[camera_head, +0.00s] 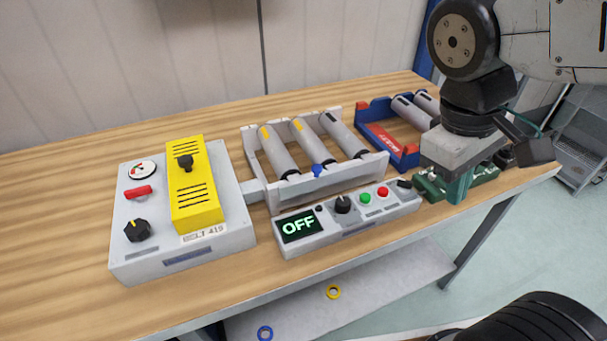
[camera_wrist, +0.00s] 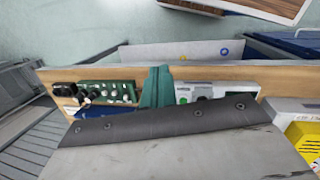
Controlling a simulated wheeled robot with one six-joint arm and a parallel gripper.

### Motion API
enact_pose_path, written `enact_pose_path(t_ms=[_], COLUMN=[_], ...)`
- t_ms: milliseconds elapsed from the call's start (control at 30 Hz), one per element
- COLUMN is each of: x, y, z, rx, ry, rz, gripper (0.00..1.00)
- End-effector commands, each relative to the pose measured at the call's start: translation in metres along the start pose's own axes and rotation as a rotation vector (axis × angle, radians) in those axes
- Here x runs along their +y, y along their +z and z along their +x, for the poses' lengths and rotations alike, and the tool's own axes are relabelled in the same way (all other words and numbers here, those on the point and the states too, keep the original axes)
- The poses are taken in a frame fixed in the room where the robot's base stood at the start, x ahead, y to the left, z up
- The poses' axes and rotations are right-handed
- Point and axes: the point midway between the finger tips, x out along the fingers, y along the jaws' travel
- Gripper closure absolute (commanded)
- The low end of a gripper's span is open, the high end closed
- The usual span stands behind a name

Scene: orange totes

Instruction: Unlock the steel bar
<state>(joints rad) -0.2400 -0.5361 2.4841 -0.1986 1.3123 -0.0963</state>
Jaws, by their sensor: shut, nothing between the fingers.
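A grey box (camera_head: 130,255) on the bench carries a yellow cover (camera_head: 192,185) with a black knob, a red handle (camera_head: 138,192) and a black dial (camera_head: 138,231). A short grey bar (camera_head: 254,192) joins it to a light grey rack (camera_head: 335,180) of grey rollers; I cannot tell whether this is the steel bar. A control box (camera_head: 350,217) in front reads OFF and has a dial, a green and a red button. My gripper (camera_head: 458,190) is shut and empty, right of the control box. Its green fingers also show in the wrist view (camera_wrist: 156,85).
A green board (camera_head: 482,177) with black and pale parts lies partly behind my gripper; it shows in the wrist view (camera_wrist: 108,92). A blue and red holder (camera_head: 378,140) with rollers stands at the back right. The bench (camera_head: 60,195) is clear on the left. Rings lie on the lower shelf (camera_head: 300,310).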

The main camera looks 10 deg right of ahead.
Motion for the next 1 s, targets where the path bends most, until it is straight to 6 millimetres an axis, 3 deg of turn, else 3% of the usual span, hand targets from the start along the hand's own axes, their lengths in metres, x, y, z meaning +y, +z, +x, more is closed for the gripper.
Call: enact_pose_path(t_ms=[267,367,500,600,733,833,1000], x=[-0.047,-0.081,-0.144,-0.188,-0.232,-0.251,-0.259], y=[-0.083,-0.115,-0.15,-0.166,-0.174,-0.176,-0.177], z=[-0.001,-0.002,-0.001,0.001,0.005,0.007,0.007], rx=[-0.316,-0.413,-0.526,-0.586,-0.633,-0.649,-0.657], ry=[0.394,0.569,0.83,0.998,1.16,1.228,1.258], rz=[-0.694,-0.922,-1.196,-1.34,-1.454,-1.497,-1.513], gripper=[1.0,1.0,1.0,1.0,1.0,1.0,1.0])
